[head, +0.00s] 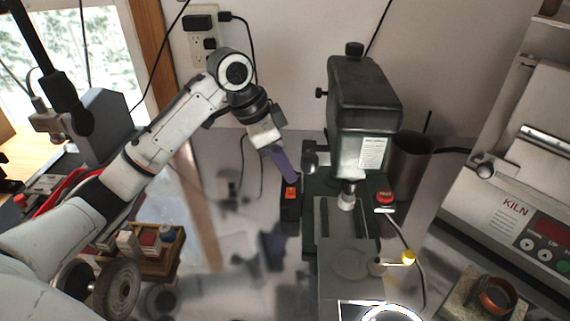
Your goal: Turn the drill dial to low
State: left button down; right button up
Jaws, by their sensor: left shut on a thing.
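The drill press (365,105) has a dark green head above a grey work table. A small black box with an orange-red face (291,194) sits at the left of its base. My left gripper (290,178) reaches down from the upper left. Its purple fingers are shut, with their tips at the top of that box. What they grip, seemingly the drill dial, is hidden by the fingers, and I cannot read its setting. My right gripper is not in view.
A red button (385,197) is on the drill's right side. A kiln (515,190) stands at the right, with a dark cup (412,160) behind the drill. A wooden box of small items (140,264) lies at lower left. The shiny bench between is mostly clear.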

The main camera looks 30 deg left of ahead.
pick_arm(q)
jog(key=shift+s+d+n+t+y, duration=0.1)
jog(key=shift+n+t+y, duration=0.2)
jog(key=shift+n, duration=0.7)
jog(key=shift+s+d+n+t+y, duration=0.15)
jog(key=shift+n+y, duration=0.25)
jog(key=shift+n, duration=0.6)
jog(key=shift+w, duration=0.1)
jog(key=c, duration=1.9)
grip_release()
jog(key=shift+c, duration=0.2)
jog(key=v, duration=1)
jog(key=shift+r, duration=0.2)
